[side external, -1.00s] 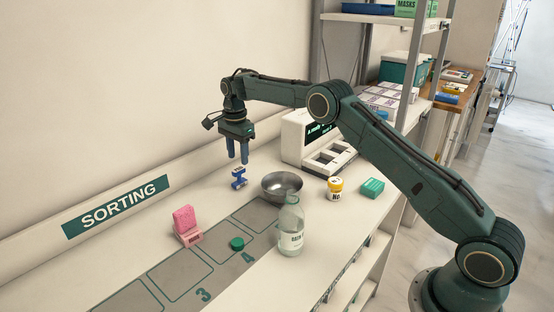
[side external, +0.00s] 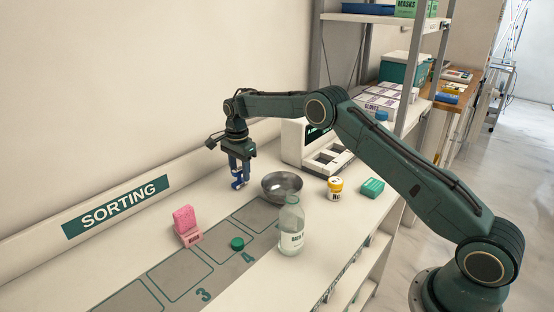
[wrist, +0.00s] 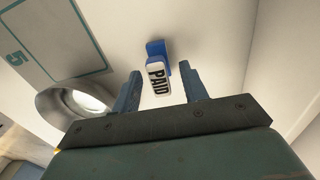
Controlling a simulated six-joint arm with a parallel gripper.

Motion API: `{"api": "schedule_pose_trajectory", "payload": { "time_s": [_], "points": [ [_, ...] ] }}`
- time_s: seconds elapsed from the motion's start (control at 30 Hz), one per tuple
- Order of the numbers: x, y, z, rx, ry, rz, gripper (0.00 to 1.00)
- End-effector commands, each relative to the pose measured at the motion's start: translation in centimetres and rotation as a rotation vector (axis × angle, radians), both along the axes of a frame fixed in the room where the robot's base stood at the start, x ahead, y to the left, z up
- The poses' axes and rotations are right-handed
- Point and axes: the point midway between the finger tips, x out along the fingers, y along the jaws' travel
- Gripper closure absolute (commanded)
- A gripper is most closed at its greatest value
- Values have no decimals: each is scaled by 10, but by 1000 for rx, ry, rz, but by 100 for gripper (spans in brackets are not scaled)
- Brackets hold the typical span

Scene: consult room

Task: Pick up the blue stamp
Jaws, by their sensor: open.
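The blue stamp (side external: 237,182) stands on the white counter, left of the metal bowl. In the wrist view it is a blue stamp with a white face marked "PAID" (wrist: 158,80). My gripper (side external: 239,177) is low over the stamp, fingers pointing down. In the wrist view its two fingers (wrist: 161,84) are open, one on each side of the stamp's white part, with a gap visible on both sides. In the side view the fingers partly hide the stamp.
The metal bowl (side external: 282,186) stands close to the right of my gripper. The wall is close behind.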

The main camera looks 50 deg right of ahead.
Motion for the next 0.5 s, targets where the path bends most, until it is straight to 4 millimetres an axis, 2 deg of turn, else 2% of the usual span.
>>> {"api": "schedule_pose_trajectory", "payload": {
  "time_s": [0.43,0.5],
  "points": [
    [0,0,0,0,0,0,56],
    [0,0,0,0,0,0,70]
  ]
}}
